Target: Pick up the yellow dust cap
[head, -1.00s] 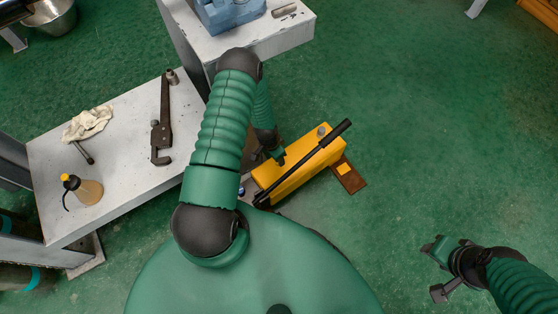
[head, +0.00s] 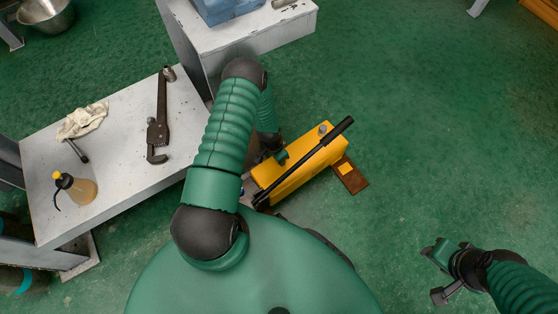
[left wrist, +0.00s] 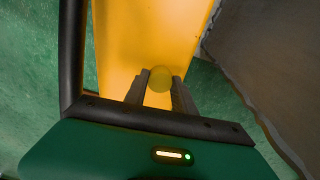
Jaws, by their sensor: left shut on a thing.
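The yellow dust cap (left wrist: 160,78) is a small round olive-yellow piece between the fingertips of my left gripper (left wrist: 161,92) in the left wrist view. The fingers are shut on it, in front of the yellow body of a pump-like unit (left wrist: 140,40). Whether the cap still touches that body I cannot tell. In the head view my left gripper (head: 279,157) is at the left side of the yellow unit (head: 296,172), and the cap is not discernible there. My right gripper (head: 442,272) is open and empty over the floor at the lower right.
A black lever (head: 325,142) runs along the yellow unit, and a brown plate (head: 351,178) lies at its right end. A grey bench (head: 115,150) at left holds a pipe wrench (head: 160,120), a rag (head: 82,121) and an oil bottle (head: 78,187). Floor at right is clear.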

